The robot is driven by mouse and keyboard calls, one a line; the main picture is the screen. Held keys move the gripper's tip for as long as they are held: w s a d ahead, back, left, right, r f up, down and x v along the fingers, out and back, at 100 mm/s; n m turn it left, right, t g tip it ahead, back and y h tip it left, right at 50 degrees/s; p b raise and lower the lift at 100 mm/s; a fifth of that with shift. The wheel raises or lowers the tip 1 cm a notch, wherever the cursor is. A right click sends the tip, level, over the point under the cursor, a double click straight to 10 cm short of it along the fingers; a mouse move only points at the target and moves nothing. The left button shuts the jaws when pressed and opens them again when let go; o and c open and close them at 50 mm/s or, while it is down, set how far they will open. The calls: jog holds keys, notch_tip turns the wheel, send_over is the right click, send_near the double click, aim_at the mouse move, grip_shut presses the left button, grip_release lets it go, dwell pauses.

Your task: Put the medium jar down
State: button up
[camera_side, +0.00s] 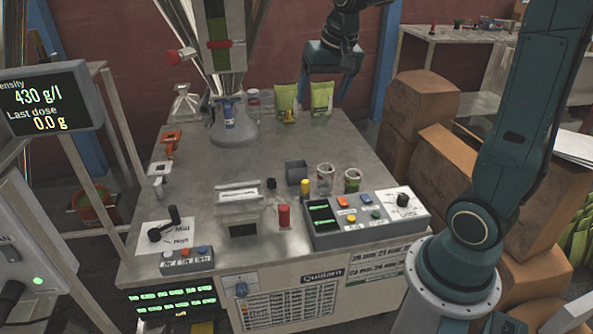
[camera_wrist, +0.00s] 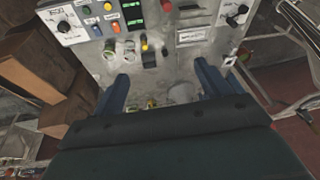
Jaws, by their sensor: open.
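Two open jars stand upright on the steel table behind the control box. One jar (camera_side: 325,180) has a white and red label; the other, green-topped jar (camera_side: 352,181) stands to its right. Another jar (camera_side: 253,105) stands at the back beside the filler. I cannot tell which is the medium jar. My gripper (camera_side: 325,88) is open and empty, above the back right of the table near two green pouches. In the wrist view its fingers (camera_wrist: 162,85) are spread wide, with nothing held between them. The front jars (camera_wrist: 120,50) show small, beyond the left finger.
The green pouches (camera_side: 286,100) (camera_side: 321,97) stand at the back edge. A dark open box (camera_side: 296,172), a yellow cylinder (camera_side: 305,189) and a control box (camera_side: 365,218) are near the front jars. The filler base (camera_side: 233,132) stands back left. Table space behind the front jars is clear.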

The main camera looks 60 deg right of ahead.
jog(key=s+a+n+t, duration=0.1)
jog(key=s+a+n, duration=0.2)
jog(key=s+a, duration=0.3)
jog(key=s+a+r+n+t+y, duration=0.1)
jog(key=s+a+n, duration=0.3)
jog(key=s, duration=0.6)
jog(key=shift+s+a, duration=0.25)
jog(key=shift+a, duration=0.6)
jog(key=shift+o, duration=0.4)
jog(key=shift+s+a+f+n, duration=0.2)
jog(key=shift+s+f+n, duration=0.1)
jog(key=shift+s, duration=0.35)
jog(key=shift+w, duration=0.1)
